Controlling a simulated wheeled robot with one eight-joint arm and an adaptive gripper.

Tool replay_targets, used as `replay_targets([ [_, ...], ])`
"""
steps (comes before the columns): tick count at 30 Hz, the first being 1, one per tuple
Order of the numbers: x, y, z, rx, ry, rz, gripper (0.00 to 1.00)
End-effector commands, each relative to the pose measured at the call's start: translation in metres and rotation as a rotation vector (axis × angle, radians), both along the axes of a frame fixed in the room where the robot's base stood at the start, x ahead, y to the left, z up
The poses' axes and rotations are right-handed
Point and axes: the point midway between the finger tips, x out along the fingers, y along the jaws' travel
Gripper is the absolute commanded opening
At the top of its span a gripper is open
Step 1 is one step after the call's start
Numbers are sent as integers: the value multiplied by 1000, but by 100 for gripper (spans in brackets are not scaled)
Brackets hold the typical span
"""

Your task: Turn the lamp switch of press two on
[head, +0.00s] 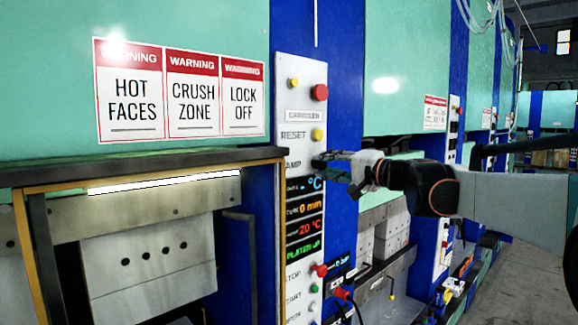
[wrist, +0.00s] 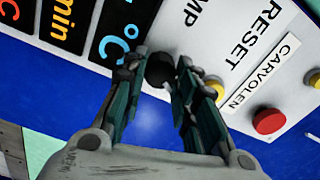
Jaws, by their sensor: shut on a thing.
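The lamp switch is a small black knob (wrist: 160,70) beside the partly covered "LAMP" lettering on the white control panel (head: 300,68). My gripper (head: 325,163) reaches in from the right to this panel in the head view. In the wrist view, my gripper's two dark fingers (wrist: 160,77) stand on either side of the black knob and are shut on it. The fingers hide most of the switch in the head view, so its angle cannot be told. A bright white light strip (head: 165,182) shines under the press's top edge.
Above the switch are a reset button (head: 318,135), a red button (head: 319,92) and a small yellow button (head: 293,83). Below are digital displays (head: 304,207) and a red knob (head: 319,270). Another press (head: 405,65) stands behind my arm. Open floor (head: 500,285) lies at right.

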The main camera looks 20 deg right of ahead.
Motion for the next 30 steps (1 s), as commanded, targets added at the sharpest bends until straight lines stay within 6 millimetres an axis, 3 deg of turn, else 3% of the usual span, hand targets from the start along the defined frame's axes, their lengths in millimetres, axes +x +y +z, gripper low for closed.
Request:
replay_targets([
  [6,0,0,0,0,1,-1,3],
  [7,0,0,0,0,1,-1,32],
  [9,0,0,0,-1,0,-1,47],
  [30,0,0,1,-70,-26,0,47],
])
